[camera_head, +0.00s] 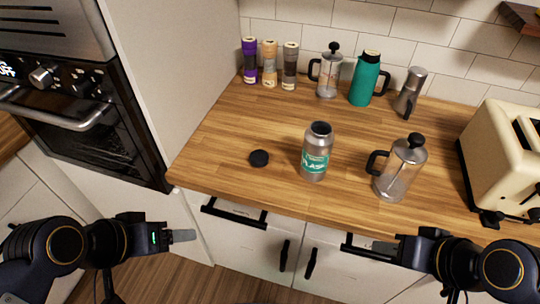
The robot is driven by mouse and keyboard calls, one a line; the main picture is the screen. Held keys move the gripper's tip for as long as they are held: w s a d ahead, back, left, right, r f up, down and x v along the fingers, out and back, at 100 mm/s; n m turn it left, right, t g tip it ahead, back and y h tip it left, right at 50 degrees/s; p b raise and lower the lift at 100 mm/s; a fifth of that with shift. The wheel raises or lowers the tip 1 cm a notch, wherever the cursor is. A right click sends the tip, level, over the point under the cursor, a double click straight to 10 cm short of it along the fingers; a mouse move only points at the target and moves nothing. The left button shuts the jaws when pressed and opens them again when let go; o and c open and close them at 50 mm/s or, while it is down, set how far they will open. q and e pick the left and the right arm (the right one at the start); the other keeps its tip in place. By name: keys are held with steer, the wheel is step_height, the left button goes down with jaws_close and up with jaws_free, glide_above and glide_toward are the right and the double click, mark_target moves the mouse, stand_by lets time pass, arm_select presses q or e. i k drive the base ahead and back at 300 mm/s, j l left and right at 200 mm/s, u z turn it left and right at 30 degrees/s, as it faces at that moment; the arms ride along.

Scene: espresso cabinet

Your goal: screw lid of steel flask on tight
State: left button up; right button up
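The steel flask (314,163) stands upright on the wooden counter with a teal label around it. Its dark mouth is uncovered. A round black lid (259,158) lies on the counter to the left of the flask, apart from it. My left gripper (183,236) is in front of the counter at the lower left, away from the lid. My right gripper (384,247) is in front of the counter at the lower right, below the flask. Neither gripper touches the flask or lid. Their fingers overlap in this view, so the gap between them is hidden.
A glass French press (399,170) stands close right of the flask, and a cream toaster (503,150) stands farther right. Another press (328,75), a teal jug (366,80), a moka pot (410,92) and several canisters (270,63) line the back. The counter (225,135) is clear around the lid.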

mark_target(319, 137)
steer(key=j+z, duration=0.3)
steer(key=z, duration=0.2)
steer(key=j+z, duration=0.3)
steer(key=z, duration=0.2)
steer(key=k+j+z, duration=0.15)
steer(key=z, duration=0.35)
steer(key=k+j, duration=0.05)
steer(key=j, duration=0.05)
